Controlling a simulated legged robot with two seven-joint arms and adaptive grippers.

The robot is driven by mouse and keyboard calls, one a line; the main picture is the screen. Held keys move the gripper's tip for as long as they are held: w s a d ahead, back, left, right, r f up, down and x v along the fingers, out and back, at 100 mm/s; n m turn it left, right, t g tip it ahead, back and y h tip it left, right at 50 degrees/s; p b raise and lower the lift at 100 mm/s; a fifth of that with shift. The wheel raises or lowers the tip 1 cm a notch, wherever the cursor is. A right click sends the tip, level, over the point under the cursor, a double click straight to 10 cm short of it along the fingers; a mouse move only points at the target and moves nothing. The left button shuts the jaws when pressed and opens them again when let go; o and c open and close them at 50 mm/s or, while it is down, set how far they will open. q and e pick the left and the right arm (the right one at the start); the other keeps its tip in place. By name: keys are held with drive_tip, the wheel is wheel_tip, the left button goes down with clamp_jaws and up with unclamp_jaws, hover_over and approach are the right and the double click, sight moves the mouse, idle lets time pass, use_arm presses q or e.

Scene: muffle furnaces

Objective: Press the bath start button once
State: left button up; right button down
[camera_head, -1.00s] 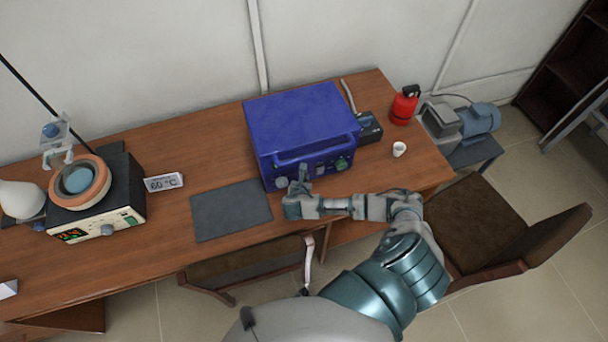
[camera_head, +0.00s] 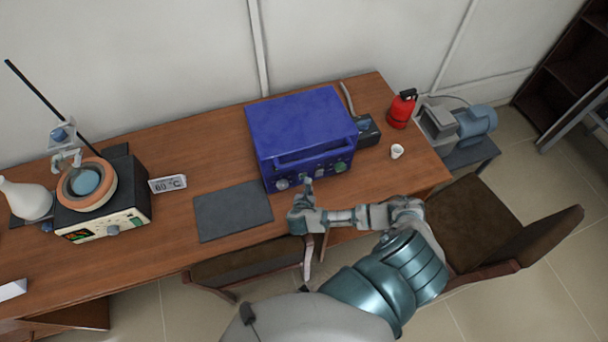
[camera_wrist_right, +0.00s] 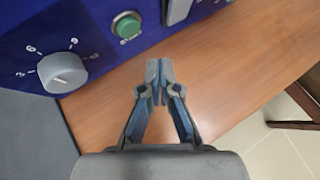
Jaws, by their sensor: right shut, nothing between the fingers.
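The blue box-shaped unit (camera_head: 302,125) stands on the desk with its control panel facing me. In the right wrist view, a round green button (camera_wrist_right: 127,25) with a small label under it, seemingly START, sits on its panel (camera_wrist_right: 85,15). A grey-white dial (camera_wrist_right: 63,72) with numbers is to its left. My right gripper (camera_head: 308,183) is in front of the panel's lower edge. In the wrist view the right gripper (camera_wrist_right: 159,70) is shut and empty, fingertips together, below and right of the button and apart from it. My left gripper is not in view.
A dark mat (camera_head: 233,210) lies left of the blue unit. A white cup (camera_head: 397,151) and red canister (camera_head: 401,110) stand right. Chairs (camera_head: 480,215) are at the desk's front.

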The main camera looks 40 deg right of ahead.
drive_tip(key=shift+s+a+p, duration=0.2)
drive_tip(key=shift+s+p, duration=0.1)
drive_tip(key=shift+s, duration=0.25)
drive_tip(key=shift+s+a+p, duration=0.15)
drive_tip(key=shift+s+p, duration=0.15)
drive_tip(key=shift+s, duration=0.25)
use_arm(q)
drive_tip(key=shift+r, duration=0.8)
